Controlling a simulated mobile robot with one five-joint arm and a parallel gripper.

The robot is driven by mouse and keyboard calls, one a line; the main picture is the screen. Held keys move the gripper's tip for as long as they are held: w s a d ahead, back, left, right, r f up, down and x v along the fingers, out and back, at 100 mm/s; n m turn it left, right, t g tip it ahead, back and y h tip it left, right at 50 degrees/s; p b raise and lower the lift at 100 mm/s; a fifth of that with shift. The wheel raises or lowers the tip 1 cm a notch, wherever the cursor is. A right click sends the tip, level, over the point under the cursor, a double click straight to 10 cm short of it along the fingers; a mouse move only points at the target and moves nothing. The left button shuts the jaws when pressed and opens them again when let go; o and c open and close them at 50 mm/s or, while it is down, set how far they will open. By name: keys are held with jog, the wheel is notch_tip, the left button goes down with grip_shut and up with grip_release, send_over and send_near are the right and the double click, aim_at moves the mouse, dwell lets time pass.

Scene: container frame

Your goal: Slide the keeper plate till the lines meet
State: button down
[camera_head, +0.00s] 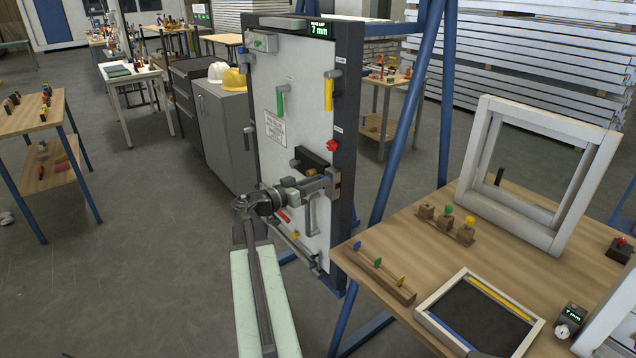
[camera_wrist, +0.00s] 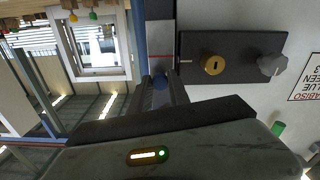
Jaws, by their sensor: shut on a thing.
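The grey keeper plate (camera_head: 335,185) sits on the dark right-hand frame post of the white door panel (camera_head: 292,90). In the wrist view the grey metal plate (camera_wrist: 160,35) carries a thin red line across it. The fingers hide part of the plate. A green display (camera_head: 319,29) on top of the frame reads 7 mm.
A black lock plate with a brass knob (camera_wrist: 213,64) is close beside my gripper. Red, green and yellow handles are on the panel. A wooden table (camera_head: 425,240) with a white window frame (camera_head: 540,170) and a tray stands at right. Blue struts (camera_head: 405,120) flank the panel.

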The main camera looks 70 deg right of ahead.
jog(key=shift+r+p, duration=0.65)
jog(key=shift+f, duration=0.15)
jog(key=c, duration=1.2)
grip_release()
jog(key=shift+c, duration=0.2)
jog(key=v, duration=0.8)
jog(key=shift+f, duration=0.1)
